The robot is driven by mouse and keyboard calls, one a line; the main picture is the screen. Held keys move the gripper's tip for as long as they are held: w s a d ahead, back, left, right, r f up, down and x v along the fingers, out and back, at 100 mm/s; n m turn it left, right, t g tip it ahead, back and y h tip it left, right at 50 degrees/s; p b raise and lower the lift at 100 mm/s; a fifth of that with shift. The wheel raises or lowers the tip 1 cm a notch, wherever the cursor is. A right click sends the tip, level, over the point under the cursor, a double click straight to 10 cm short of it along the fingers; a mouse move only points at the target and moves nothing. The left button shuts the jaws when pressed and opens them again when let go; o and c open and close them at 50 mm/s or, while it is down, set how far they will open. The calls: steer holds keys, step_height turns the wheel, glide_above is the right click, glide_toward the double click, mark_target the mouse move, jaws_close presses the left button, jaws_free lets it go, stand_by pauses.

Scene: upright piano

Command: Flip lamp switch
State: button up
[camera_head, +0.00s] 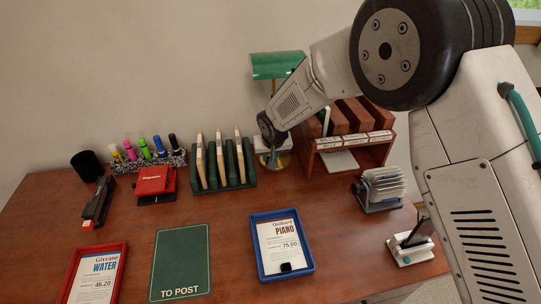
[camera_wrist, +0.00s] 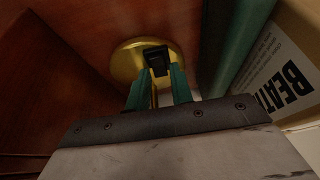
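The lamp has a green shade (camera_head: 277,66) at the back of the desk, partly behind my arm. Its round brass base (camera_head: 284,161) stands below, partly covered by my gripper (camera_head: 272,157). In the wrist view, the brass base (camera_wrist: 125,62) carries a black rocker switch (camera_wrist: 156,60). My gripper (camera_wrist: 159,76) points down at the base, its two teal fingers a narrow gap apart on either side of the switch's near end. Nothing is held between them. I cannot tell whether a fingertip touches the switch.
A green rack (camera_head: 224,180) stands left of the lamp and a wooden letter sorter (camera_head: 365,157) to its right. In the wrist view, a green panel (camera_wrist: 240,40) and a lettered carton (camera_wrist: 288,70) are close on the right. A red tray (camera_head: 120,260) and blue tray (camera_head: 310,262) lie in front.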

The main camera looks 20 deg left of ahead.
jaws_close()
steer(key=shift+w+a+g+h, duration=0.1)
steer(key=shift+w+g+h, duration=0.1)
steer(key=shift+g+h, duration=0.35)
steer(key=shift+w+a+g+h, duration=0.1)
steer(key=shift+w+g+h, duration=0.15)
steer(key=shift+g, duration=0.5)
steer(key=shift+o, duration=2.4)
jaws_free()
steer(key=shift+s+t, duration=0.15)
steer(key=shift+t, duration=0.15)
